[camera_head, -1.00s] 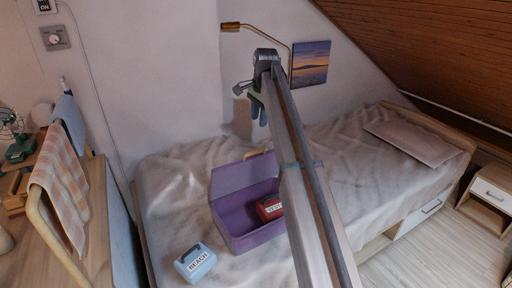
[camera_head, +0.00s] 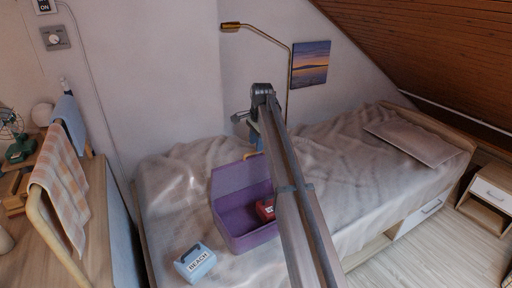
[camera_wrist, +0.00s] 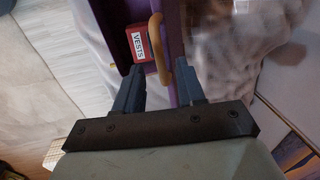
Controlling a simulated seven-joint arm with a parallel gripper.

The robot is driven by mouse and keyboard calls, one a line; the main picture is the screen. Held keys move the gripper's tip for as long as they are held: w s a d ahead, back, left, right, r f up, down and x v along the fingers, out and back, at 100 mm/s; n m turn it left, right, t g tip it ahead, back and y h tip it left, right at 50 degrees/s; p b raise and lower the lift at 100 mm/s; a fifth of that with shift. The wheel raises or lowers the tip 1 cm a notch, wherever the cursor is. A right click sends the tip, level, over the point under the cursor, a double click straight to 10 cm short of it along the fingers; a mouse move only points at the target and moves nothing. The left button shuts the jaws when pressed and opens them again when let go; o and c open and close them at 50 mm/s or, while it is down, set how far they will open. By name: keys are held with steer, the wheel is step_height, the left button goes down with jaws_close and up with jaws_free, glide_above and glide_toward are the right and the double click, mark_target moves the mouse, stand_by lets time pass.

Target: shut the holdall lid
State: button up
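The purple holdall (camera_head: 245,243) sits on the bed. Its lid (camera_head: 238,177) stands raised at the back, so the holdall is open. In the wrist view the lid's edge (camera_wrist: 175,35) and a tan handle (camera_wrist: 160,48) lie just ahead of my fingers. A red pack labelled VESTS (camera_head: 265,209) is inside, partly hidden by my arm; it also shows in the wrist view (camera_wrist: 138,46). My gripper (camera_wrist: 160,70) is open, its fingers apart on either side of the handle's line. In the head view it is mostly hidden behind my arm, just above the lid; contact cannot be told.
A light blue case labelled BEACH (camera_head: 195,262) sits on the bed, left of the holdall's front. A brass wall lamp (camera_head: 262,33) rises behind my arm. A chair with a checked cloth (camera_head: 62,185) stands at left. The bed's right side (camera_head: 350,165) is mostly clear.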

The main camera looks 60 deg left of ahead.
steer(key=shift+a+f, duration=0.2)
steer(key=shift+f, duration=1.05)
steer(key=shift+c, duration=0.5)
jaws_close()
